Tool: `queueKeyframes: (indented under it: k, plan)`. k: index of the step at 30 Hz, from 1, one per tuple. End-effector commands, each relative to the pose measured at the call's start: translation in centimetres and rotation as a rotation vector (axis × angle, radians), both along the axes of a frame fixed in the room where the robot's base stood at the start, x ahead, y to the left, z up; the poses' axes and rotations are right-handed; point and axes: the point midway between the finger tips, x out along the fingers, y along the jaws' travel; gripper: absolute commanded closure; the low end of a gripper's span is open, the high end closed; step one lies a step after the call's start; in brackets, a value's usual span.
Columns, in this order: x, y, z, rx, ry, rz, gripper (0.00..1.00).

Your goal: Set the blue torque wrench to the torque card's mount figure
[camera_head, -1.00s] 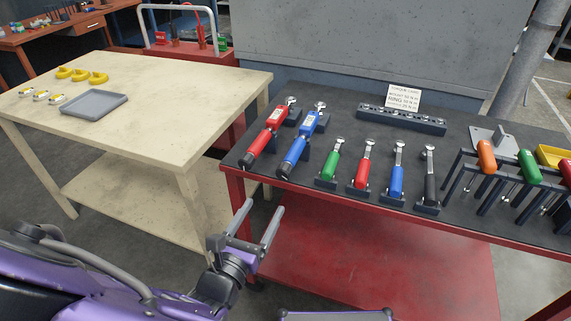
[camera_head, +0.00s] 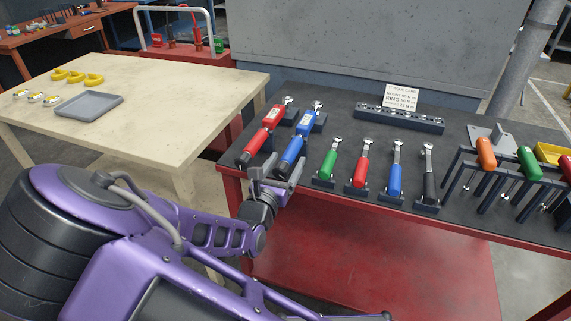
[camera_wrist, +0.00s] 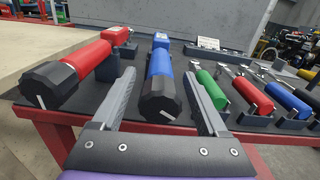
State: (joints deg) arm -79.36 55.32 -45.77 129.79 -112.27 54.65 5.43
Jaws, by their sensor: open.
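The blue torque wrench (camera_head: 303,132) lies in dark holders on the black-topped bench, its black end knob (camera_wrist: 160,99) toward the front edge. A white line marks the knob; the small scale window on the shaft is too small to read. My gripper (camera_head: 275,171) is open at the bench's front edge, by the knob. In the wrist view its fingers (camera_wrist: 160,78) stand on either side of the knob, apparently not touching it. The torque card (camera_head: 402,97) stands behind a dark socket rail; its lines include MOUNT and RING, but the figures are too small to read surely.
A red torque wrench (camera_head: 268,132) lies close on the left. Green (camera_head: 328,162), red (camera_head: 362,168), blue (camera_head: 396,177) and black (camera_head: 429,185) ratchets lie to the right. A beige table (camera_head: 180,110) with a grey tray (camera_head: 89,106) is at left.

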Motion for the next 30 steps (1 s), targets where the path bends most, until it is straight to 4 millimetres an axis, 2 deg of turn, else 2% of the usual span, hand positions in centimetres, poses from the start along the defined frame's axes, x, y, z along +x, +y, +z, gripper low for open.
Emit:
queueKeyframes:
  k: [7, 19, 20, 30]
  plan:
    - [0.04, -0.03, 0.00, 0.000, 0.000, 0.000, 0.26]
    - [0.02, -0.01, -0.01, 0.000, 0.001, 0.000, 0.98]
    - [0.02, 0.00, -0.01, 0.000, 0.001, 0.000, 1.00]
    - [0.02, -0.02, -0.04, 0.038, -0.011, -0.001, 1.00]
